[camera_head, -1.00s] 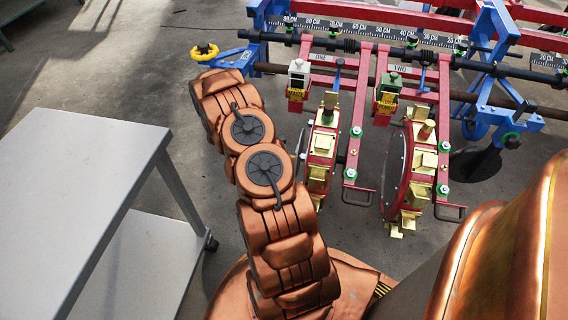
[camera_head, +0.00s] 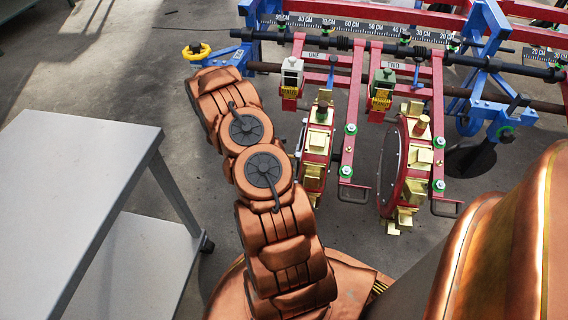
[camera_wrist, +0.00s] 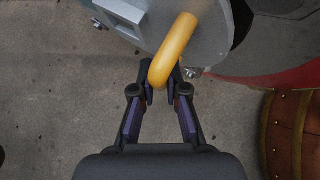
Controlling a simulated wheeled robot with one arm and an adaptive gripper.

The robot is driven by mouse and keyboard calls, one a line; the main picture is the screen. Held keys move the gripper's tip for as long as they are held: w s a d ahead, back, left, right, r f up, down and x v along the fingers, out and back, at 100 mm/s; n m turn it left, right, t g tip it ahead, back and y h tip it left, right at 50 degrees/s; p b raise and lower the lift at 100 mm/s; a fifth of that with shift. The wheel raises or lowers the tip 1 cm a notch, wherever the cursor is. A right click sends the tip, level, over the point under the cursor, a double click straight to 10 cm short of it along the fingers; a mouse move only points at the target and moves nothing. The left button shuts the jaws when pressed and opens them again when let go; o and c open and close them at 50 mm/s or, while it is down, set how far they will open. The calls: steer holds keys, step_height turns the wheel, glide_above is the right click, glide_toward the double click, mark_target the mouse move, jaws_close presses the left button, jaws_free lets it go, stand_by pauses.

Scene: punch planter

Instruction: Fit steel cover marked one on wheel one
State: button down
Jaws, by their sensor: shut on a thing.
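In the wrist view my gripper (camera_wrist: 163,92) is shut on an orange curved handle (camera_wrist: 172,50). The handle stands on a light grey steel plate (camera_wrist: 205,35), which looks like the cover; no mark on it can be read. A darker round face (camera_wrist: 275,35) with a red rim (camera_wrist: 290,76) lies close beside the plate at the right; whether they touch I cannot tell. In the head view wheel one (camera_head: 315,145), red with brass blocks, hangs under the label ONE (camera_head: 314,57). My arm hides the gripper and most or all of the cover there.
Wheel two (camera_head: 410,165) hangs to the right of wheel one. The planter's blue and red frame (camera_head: 355,85) spans the back. A grey trolley (camera_head: 85,155) stands at the left. Bare concrete floor (camera_head: 160,75) lies between the trolley and the planter.

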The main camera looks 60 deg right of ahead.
steer(key=shift+s+d+b, duration=0.2)
steer(key=shift+s+b, duration=0.15)
steer(key=shift+s, duration=0.2)
steer(key=c, duration=1.1)
jaws_free()
steer(key=v, duration=1.2)
